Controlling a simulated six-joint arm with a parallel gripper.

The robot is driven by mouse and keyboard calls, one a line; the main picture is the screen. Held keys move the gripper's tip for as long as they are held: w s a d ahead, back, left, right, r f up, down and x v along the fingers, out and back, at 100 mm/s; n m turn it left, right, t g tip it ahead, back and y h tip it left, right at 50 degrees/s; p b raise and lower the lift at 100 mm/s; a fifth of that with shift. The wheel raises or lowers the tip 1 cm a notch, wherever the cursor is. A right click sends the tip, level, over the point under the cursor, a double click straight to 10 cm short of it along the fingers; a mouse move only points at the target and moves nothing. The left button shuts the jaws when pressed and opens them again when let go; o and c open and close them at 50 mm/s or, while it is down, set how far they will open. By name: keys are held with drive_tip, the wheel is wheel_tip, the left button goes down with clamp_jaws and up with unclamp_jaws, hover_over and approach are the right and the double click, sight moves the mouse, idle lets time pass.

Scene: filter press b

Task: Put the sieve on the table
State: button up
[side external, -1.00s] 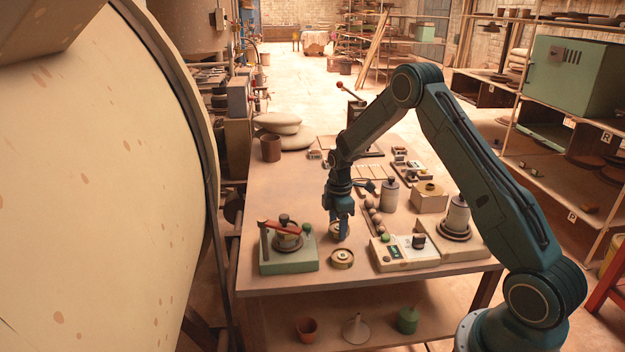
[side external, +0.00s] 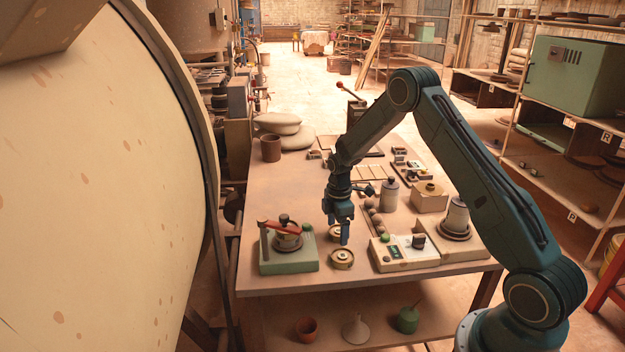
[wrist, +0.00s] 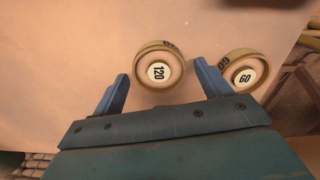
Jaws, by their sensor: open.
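Two round, brass-coloured sieves show on the table (wrist: 50,50) in the wrist view. One is marked 120 (wrist: 158,72) and the other 60 (wrist: 245,72). My gripper (wrist: 161,70) is open and empty, its blue fingers apart on either side of the 120 sieve's near edge. The 60 sieve lies outside the right finger, close to it. In the side view my gripper (side external: 338,232) is low over the table. The 120 sieve (side external: 336,234) is partly hidden behind it, and the 60 sieve (side external: 342,259) stands in front, nearer the table edge.
A green-based device with a red handle (side external: 280,228) stands left of my gripper. A pale instrument box (side external: 405,252) stands to the right, with several brown balls (side external: 375,216) behind it. A brown cup (side external: 270,148) is at the back left. The left middle of the table is clear.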

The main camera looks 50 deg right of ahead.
drive_tip(key=shift+r, duration=0.1)
wheel_tip(320, 180, up, 12)
idle(0.6)
idle(0.5)
wheel_tip(320, 180, up, 11)
drive_tip(key=m+t, duration=0.1)
drive_tip(key=m, duration=0.2)
hover_over(337, 231)
drive_tip(key=s+a, duration=0.5)
drive_tip(key=a, duration=0.1)
drive_tip(key=s+a+r+m+t, duration=0.2)
drive_tip(key=s+a+r, duration=0.4)
drive_tip(key=s, duration=0.1)
drive_tip(key=s+a+m+t, duration=0.1)
drive_tip(key=s+a+m, duration=0.2)
drive_tip(key=s, duration=0.6)
drive_tip(key=s+a+r+m+t, duration=0.1)
drive_tip(key=s+a+m, duration=0.2)
drive_tip(key=s, duration=0.5)
drive_tip(key=shift+s+a+r+t, duration=0.2)
drive_tip(key=shift+s+a+t, duration=0.15)
drive_tip(key=shift+a, duration=0.15)
